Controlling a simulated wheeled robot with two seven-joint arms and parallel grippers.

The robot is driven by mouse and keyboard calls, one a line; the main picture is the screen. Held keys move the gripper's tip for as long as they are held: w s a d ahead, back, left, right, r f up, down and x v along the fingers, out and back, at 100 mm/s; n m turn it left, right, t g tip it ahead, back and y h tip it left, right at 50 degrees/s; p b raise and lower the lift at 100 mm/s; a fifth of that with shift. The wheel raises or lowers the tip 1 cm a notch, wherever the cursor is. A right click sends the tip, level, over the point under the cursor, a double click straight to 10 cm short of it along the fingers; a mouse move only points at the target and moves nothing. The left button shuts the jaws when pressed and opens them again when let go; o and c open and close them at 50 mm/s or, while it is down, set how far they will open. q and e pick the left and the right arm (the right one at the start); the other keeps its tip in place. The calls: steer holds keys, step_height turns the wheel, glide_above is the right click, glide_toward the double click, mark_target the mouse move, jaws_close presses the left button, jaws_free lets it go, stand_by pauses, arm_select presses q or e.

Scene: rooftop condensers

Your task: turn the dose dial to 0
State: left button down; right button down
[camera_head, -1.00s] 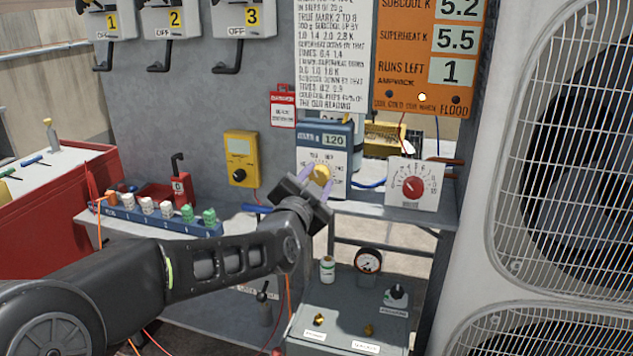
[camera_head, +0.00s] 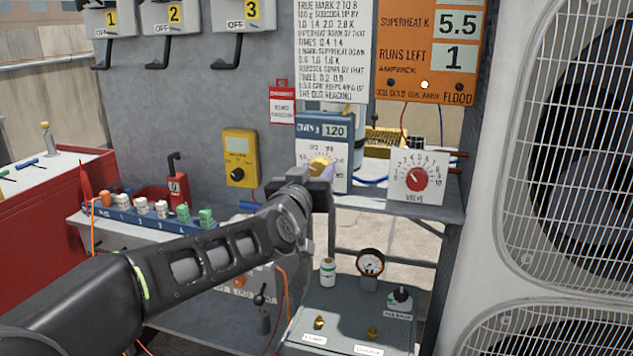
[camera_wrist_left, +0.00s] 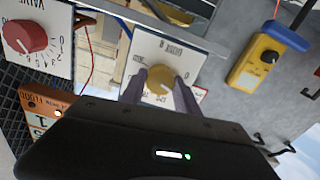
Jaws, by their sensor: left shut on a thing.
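The dose dial is a yellow knob (camera_head: 321,166) on the white face of a blue box (camera_head: 341,131) whose display reads 120. The box stands on the shelf at the back of the bench. My left gripper (camera_head: 324,174) is at the dial and covers its lower part in the head view. In the left wrist view the yellow knob (camera_wrist_left: 159,80) sits between the two fingers, and the gripper (camera_wrist_left: 160,88) is shut on it. Where the dial points is too small to tell. My right gripper is not in view.
A white valve box (camera_head: 416,178) with a red knob stands right of the dial. A yellow meter (camera_head: 240,158) hangs on the panel to the left. A blue rack (camera_head: 150,222) with several fittings lies below it. A large condenser (camera_head: 560,170) closes off the right side.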

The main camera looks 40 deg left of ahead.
arm_select(q)
steer(key=n+b, duration=0.2)
steer(key=n, duration=0.2)
steer(key=shift+f+n, duration=0.15)
steer(key=shift+n, duration=0.15)
steer(key=shift+n+b, duration=0.6)
steer(key=shift+n, duration=1.3)
steer(key=c, duration=0.9)
jaws_free()
